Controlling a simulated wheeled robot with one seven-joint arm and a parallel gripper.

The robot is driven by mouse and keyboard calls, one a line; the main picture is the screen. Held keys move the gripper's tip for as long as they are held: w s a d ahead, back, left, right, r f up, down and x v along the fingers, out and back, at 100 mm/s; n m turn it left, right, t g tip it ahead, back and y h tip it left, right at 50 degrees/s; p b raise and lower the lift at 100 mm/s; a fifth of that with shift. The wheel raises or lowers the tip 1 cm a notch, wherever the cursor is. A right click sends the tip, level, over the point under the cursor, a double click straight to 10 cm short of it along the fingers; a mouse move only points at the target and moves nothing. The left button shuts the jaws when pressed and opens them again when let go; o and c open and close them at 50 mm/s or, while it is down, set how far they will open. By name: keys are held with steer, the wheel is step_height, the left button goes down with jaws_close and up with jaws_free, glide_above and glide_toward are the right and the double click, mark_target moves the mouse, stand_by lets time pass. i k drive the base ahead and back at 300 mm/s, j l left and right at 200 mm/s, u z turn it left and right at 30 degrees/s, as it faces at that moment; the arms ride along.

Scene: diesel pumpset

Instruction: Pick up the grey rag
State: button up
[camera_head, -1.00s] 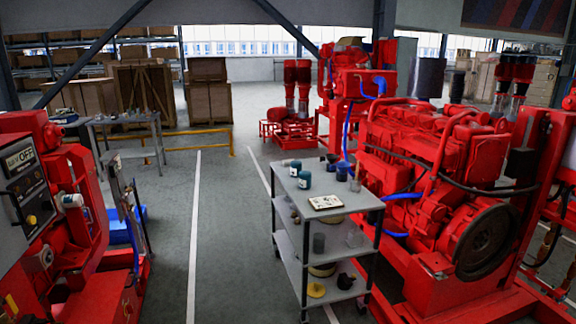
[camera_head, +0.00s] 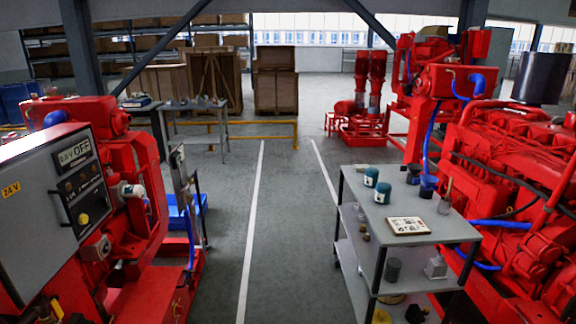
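I cannot make out a grey rag for certain in this view. A grey three-tier cart (camera_head: 400,240) stands at the right. On its top are two teal jars (camera_head: 371,176), a pale flat board with small items (camera_head: 408,226) and a few small dark containers. Its middle shelf holds a dark grey cylinder (camera_head: 392,269) and a small light grey object (camera_head: 436,267). A yellow item (camera_head: 381,316) shows low on the cart, partly cut off. A grey workbench (camera_head: 195,106) at the back left bears small items too small to tell. My gripper is not in view.
A red engine (camera_head: 520,180) stands close behind the cart on the right. A red machine with a grey control panel (camera_head: 60,200) fills the left. The grey floor aisle (camera_head: 290,220) between them is clear. A yellow rail (camera_head: 272,137) and wooden crates (camera_head: 276,85) stand at the back.

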mark_target(359, 168)
steer(key=i, duration=2.7)
steer(key=i+z, duration=0.1)
steer(key=i, duration=0.65)
steer(key=i+j+z, duration=0.1)
steer(key=i, duration=0.6)
steer(key=i+j+z, duration=0.1)
steer(key=i, duration=0.65)
steer(key=i+j+z, duration=0.2)
steer(key=i+j, duration=0.05)
steer(key=i, duration=0.05)
